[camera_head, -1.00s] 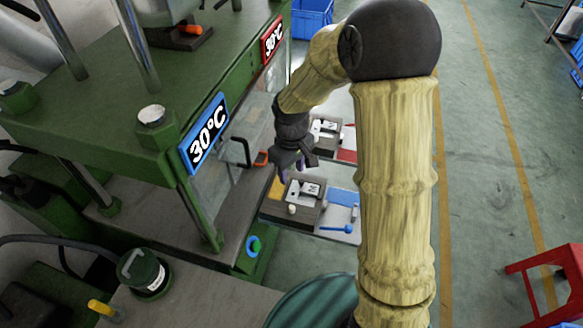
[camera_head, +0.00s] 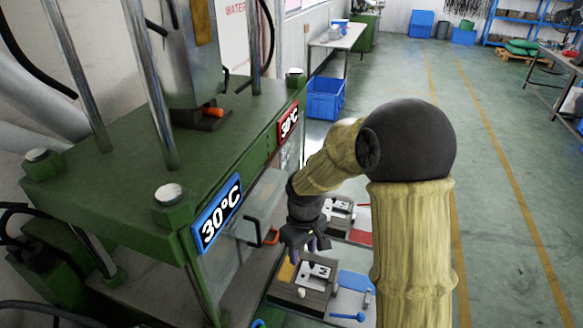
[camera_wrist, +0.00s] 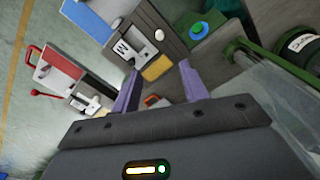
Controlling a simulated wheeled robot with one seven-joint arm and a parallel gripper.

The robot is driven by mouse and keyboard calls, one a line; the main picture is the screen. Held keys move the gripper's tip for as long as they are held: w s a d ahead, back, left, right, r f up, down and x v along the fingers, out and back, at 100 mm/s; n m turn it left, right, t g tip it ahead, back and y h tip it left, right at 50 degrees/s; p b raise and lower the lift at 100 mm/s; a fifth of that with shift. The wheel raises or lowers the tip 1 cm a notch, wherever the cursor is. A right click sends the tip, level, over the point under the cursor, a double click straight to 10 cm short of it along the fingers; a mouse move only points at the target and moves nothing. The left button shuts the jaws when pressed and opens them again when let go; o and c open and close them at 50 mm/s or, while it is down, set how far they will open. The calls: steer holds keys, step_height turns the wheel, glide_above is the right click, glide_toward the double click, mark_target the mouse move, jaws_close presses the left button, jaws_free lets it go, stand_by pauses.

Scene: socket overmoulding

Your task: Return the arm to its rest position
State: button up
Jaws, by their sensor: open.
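My gripper (camera_head: 308,243) hangs at the end of my bent arm, to the right of the green press, above the work surface with the mould blocks. In the wrist view my gripper (camera_wrist: 160,88) shows two purple fingers spread apart with nothing between them. A mould block with a white insert (camera_head: 318,272) lies below the gripper; it also shows ahead of the fingers in the wrist view (camera_wrist: 133,42). A second mould block (camera_head: 340,214) lies farther back, beside a red plate (camera_head: 361,226).
The green press (camera_head: 100,150) with a blue 30°C sign (camera_head: 217,215) and a red one (camera_head: 288,122) stands close on the left. A blue plate (camera_head: 353,282) with a blue-handled tool (camera_head: 347,316) lies at the front right. A blue crate (camera_head: 325,98) stands behind. The floor at right is clear.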

steer(key=s+d+r+m+t, duration=0.1)
steer(key=s+d+r+m, duration=0.1)
steer(key=s, duration=0.4)
steer(key=s+d+r+m+t, duration=0.1)
steer(key=s+d+r+m, duration=0.1)
steer(key=s+d+m, duration=0.3)
steer(key=shift+s+d+r+t, duration=0.35)
steer(key=shift+s+d, duration=0.4)
steer(key=shift+d, duration=0.45)
steer(key=shift+c, duration=0.8)
